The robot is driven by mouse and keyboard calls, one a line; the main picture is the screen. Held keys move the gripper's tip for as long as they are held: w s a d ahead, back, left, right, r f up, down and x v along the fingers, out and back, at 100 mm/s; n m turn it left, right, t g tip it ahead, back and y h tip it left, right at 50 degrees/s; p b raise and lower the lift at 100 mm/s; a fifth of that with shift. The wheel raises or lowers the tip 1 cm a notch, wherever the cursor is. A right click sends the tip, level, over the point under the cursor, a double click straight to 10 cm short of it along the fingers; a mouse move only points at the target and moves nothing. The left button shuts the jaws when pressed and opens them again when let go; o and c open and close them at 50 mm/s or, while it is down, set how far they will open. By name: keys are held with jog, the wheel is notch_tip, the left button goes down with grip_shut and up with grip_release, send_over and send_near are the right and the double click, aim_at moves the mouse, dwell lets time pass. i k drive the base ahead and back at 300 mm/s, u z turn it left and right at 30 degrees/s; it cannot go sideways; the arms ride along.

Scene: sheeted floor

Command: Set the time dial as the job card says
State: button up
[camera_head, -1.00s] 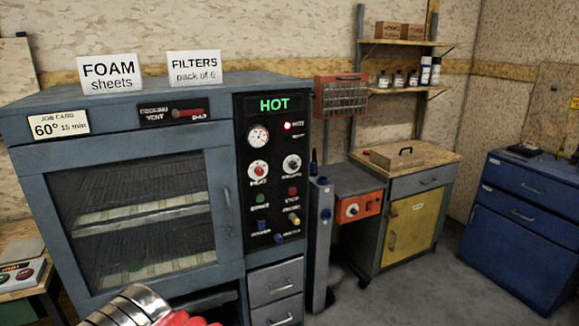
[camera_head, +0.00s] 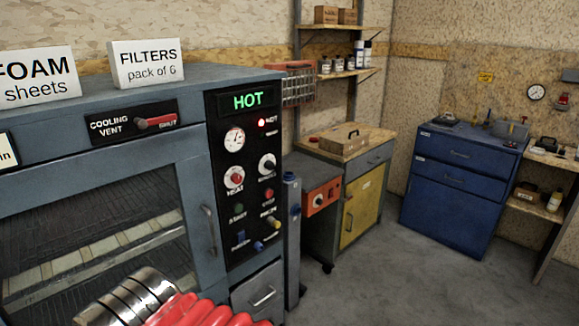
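The grey oven cabinet (camera_head: 106,168) fills the left, its door shut. Its black control panel (camera_head: 220,115) shows a green HOT display (camera_head: 247,101) and a lit red lamp (camera_head: 262,123). Below the gauge (camera_head: 234,139) are a red-centred dial (camera_head: 234,178) labelled HEAT and a second dial (camera_head: 267,164) with a dark knob. The second dial's label and setting are too small to read. Only the right edge of the job card (camera_head: 7,150) shows. A silver-banded, red-ribbed part, apparently of my arm, is at the bottom; my gripper's fingers are not visible.
A cooling vent lever (camera_head: 154,123) points to SHUT. A grey post (camera_head: 291,240) and an orange control box (camera_head: 320,197) stand right of the oven. A yellow-door cabinet (camera_head: 357,211) and blue drawers (camera_head: 452,205) stand beyond. The floor (camera_head: 390,280) is clear on the right.

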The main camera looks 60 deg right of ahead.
aim_at(270, 165)
jog(key=z, duration=0.65)
jog(key=i, duration=0.9)
jog(key=z, duration=0.6)
